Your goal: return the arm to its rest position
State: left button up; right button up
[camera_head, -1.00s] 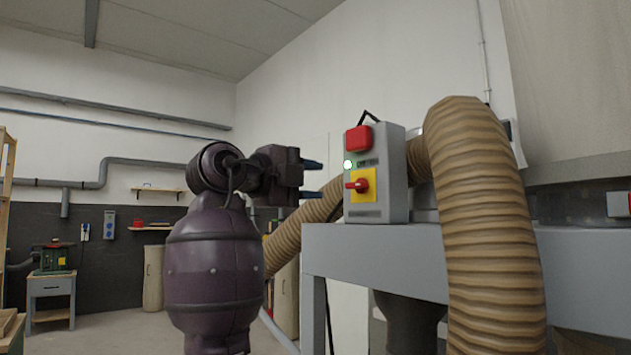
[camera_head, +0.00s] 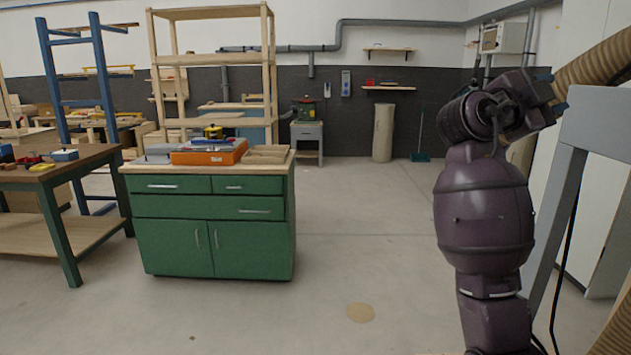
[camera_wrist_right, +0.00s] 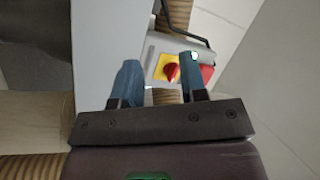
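My right arm stands raised at the right of the head view. Its gripper (camera_head: 554,90) points to the right, close to the grey stand (camera_head: 600,108) and the ribbed hose. In the right wrist view the two blue fingers (camera_wrist_right: 159,60) are apart with nothing between them. Beyond them is the grey switch box, with a red knob (camera_wrist_right: 172,73) on a yellow plate and a red button (camera_wrist_right: 208,73). The fingers appear apart from the box. My left gripper is not in view.
A tan ribbed hose (camera_head: 596,62) runs beside the gripper. A green cabinet (camera_head: 213,231) with an orange case (camera_head: 209,152) stands at centre left. A wooden worktable (camera_head: 62,169) is at far left. The floor between the cabinet and my arm is clear.

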jog(key=s+a+f+n+t+y+p, duration=0.2)
jog(key=f+n+t+y, duration=0.15)
jog(key=f+n, duration=0.6)
jog(key=s+a+f+n+t+y+p, duration=0.1)
jog(key=s+f+n+t+y, duration=0.3)
jog(key=f, duration=1.1)
jog(key=a+f+n+t+y+p, duration=0.2)
jog(key=f+n+y, duration=0.3)
jog(key=f+n, duration=0.55)
pick_arm(q)
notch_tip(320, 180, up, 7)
jog(key=p, duration=0.4)
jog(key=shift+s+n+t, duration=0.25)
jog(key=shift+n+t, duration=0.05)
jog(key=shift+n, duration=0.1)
pick_arm(e)
jog(key=s+a+f+n+g+y, duration=0.1)
jog(key=s+a+f+y, duration=0.1)
jog(key=s+f, duration=0.4)
jog(key=s+a+f+n+g+y, duration=0.1)
jog(key=s+a+f+y, duration=0.2)
jog(key=s, duration=1.2)
jog(key=s+a+f+n+g+y, duration=0.1)
jog(key=s+a+f+y, duration=0.1)
jog(key=s+f, duration=0.8)
jog(key=shift+s+a+n, duration=0.4)
jog(key=shift+s+a, duration=0.1)
jog(key=shift+a, duration=0.4)
